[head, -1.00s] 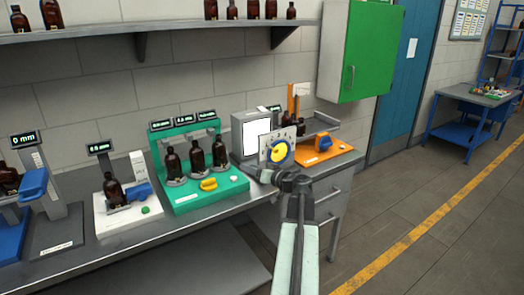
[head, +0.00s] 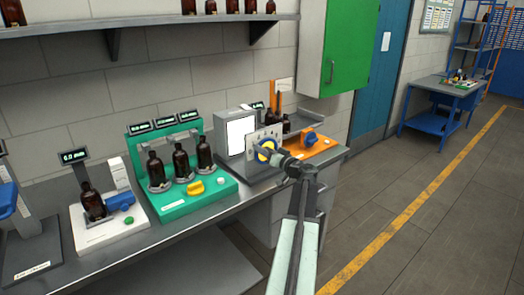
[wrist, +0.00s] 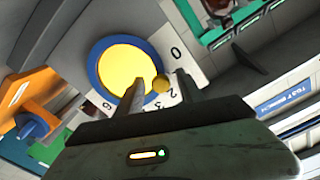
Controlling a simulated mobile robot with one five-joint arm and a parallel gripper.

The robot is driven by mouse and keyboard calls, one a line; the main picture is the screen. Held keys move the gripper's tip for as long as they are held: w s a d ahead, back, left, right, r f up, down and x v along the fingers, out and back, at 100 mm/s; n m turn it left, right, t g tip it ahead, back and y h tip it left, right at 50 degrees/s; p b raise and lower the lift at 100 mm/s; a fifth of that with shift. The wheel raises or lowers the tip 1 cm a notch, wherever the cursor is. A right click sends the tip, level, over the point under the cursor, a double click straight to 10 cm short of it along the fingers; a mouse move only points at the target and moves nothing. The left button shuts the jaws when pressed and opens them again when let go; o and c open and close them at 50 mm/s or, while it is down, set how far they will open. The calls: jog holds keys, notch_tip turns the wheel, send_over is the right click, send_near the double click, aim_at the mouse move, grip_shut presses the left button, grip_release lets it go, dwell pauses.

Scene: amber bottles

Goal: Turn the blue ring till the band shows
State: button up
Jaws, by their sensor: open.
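The blue ring (wrist: 94,73) surrounds a round yellow face on a pale plate (wrist: 187,62) marked with digits. A small yellow knob (wrist: 161,84) shows at the ring's lower right in the wrist view. My gripper (wrist: 159,86) is open, its two fingers on either side of that knob; I cannot tell whether they touch it. In the head view the ring (head: 257,152) faces the room at the front of a grey unit with a lit white panel (head: 241,137), and my gripper (head: 277,156) is at its right side, partly covering it. I make out no band.
A green stand (head: 215,197) with several amber bottles and a yellow knob is left of the unit. An orange stand (head: 317,153) with a blue knob is close on the right. A white scale (head: 105,228) is further left. Open floor lies right.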

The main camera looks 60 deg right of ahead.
jog(key=shift+w, duration=0.35)
grip_shut()
jog(key=shift+s+d+r+m+p, duration=0.2)
jog(key=shift+d+r+m+p, duration=0.3)
jog(key=shift+m, duration=0.6)
jog(key=m, duration=0.1)
jog(key=d+m, duration=0.1)
jog(key=shift+s+r+m, duration=0.2)
jog(key=shift+m, duration=0.2)
grip_release()
jog(key=shift+a, duration=0.1)
